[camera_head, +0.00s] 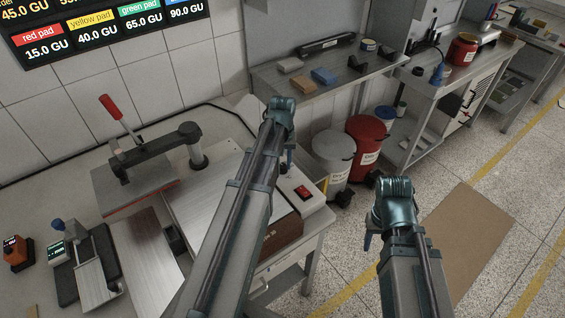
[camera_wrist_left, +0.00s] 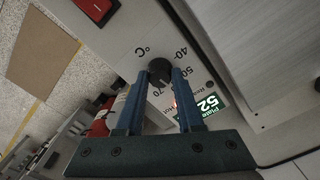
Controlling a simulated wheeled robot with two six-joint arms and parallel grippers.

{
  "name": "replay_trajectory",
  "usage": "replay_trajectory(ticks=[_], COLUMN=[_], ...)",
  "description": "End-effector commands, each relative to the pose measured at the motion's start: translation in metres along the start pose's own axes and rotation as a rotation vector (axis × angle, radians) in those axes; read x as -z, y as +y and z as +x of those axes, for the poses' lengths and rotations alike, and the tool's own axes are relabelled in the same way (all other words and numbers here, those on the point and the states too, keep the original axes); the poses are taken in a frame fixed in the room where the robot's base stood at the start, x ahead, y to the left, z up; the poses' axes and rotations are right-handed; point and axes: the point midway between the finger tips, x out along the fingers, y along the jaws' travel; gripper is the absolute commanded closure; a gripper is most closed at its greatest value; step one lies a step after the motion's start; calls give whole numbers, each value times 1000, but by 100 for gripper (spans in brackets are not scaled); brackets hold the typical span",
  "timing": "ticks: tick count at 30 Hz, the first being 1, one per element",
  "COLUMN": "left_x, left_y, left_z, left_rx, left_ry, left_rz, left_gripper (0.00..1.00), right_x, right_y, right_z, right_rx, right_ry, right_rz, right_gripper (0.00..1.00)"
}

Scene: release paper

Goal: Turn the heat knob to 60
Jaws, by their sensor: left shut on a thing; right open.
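The heat knob (camera_wrist_left: 160,70) is a small black round knob on the grey front panel of the heat press, seen in the left wrist view. My left gripper (camera_wrist_left: 161,78) has its two blue fingers shut on the knob, one on each side. Scale marks 40, 50 and 70 with °C show around it; the 60 mark is not clearly seen. My right gripper (camera_head: 369,240) is open and empty over the floor.
A red rocker switch (camera_head: 303,192) sits near my left gripper. The press's red-tipped lever (camera_head: 110,107) stands at left. A grey bin (camera_head: 333,158) and a red bin (camera_head: 366,142) stand beyond the bench. A brown mat (camera_head: 468,235) lies on open floor at right.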

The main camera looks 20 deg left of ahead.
Motion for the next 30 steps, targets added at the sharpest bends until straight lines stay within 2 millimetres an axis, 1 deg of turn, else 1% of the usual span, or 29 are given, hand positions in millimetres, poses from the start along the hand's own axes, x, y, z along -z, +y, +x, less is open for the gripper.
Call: replay_trajectory(ticks=[6,12,27,28,30], left_x=[0,0,0,0,0], left_y=[0,0,0,0,0], left_z=[0,0,0,0,0], left_rx=[0,0,0,0,0], left_ry=[0,0,-1,-1,-1], left_rz=[104,155,171,171,170], left_gripper=[100,100,100,60,48], right_x=[0,0,0,0,0], right_y=[0,0,0,0,0], right_z=[0,0,0,0,0], right_rx=[0,0,0,0,0], right_ry=[0,0,0,0,0], right_rz=[0,0,0,0,0], right_gripper=[50,50,50,50,50])
